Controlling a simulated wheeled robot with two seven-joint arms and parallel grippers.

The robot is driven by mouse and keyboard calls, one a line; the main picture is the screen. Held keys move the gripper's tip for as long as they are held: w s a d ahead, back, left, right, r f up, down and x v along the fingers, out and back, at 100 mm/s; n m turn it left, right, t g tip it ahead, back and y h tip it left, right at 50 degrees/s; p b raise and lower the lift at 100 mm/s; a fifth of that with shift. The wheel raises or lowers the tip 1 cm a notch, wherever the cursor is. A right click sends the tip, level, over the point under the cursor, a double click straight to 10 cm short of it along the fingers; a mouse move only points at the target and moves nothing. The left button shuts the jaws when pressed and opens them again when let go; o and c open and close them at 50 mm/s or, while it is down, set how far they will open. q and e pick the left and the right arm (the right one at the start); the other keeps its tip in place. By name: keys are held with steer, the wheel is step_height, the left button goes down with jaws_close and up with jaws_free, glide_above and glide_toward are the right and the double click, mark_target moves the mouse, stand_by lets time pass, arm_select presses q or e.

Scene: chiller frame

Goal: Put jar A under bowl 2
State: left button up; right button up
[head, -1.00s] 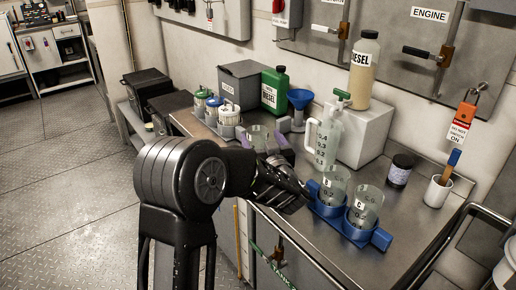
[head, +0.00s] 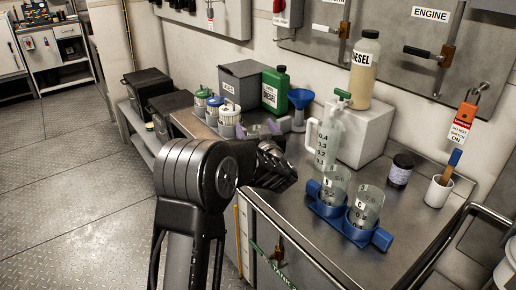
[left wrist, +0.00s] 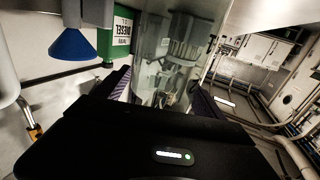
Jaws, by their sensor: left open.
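A clear jar (left wrist: 150,78) stands between the purple finger pads of my left gripper (head: 258,130) in the left wrist view. Its letter is not readable, so I cannot tell if it is jar A. My left gripper is open around it, close to the grey holder. Three filter units with blue, green and white caps (head: 229,110) stand in that holder, with clear bowls below. I cannot read which is bowl 2. Two clear graduated jars (head: 334,186) (head: 366,206) stand in a blue holder (head: 327,211) at the front. My right gripper is not in view.
A blue funnel (head: 300,100), a green diesel bottle (head: 275,90) and a grey box (head: 243,83) stand behind the gripper. A clear jug (head: 328,138), a white block (head: 362,130), a dark jar (head: 400,170) and a white cup (head: 438,192) stand right. The bench's front right is clear.

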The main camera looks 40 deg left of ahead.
arm_select(q)
steer(key=shift+c, duration=0.4)
jaws_close()
stand_by(0.9)
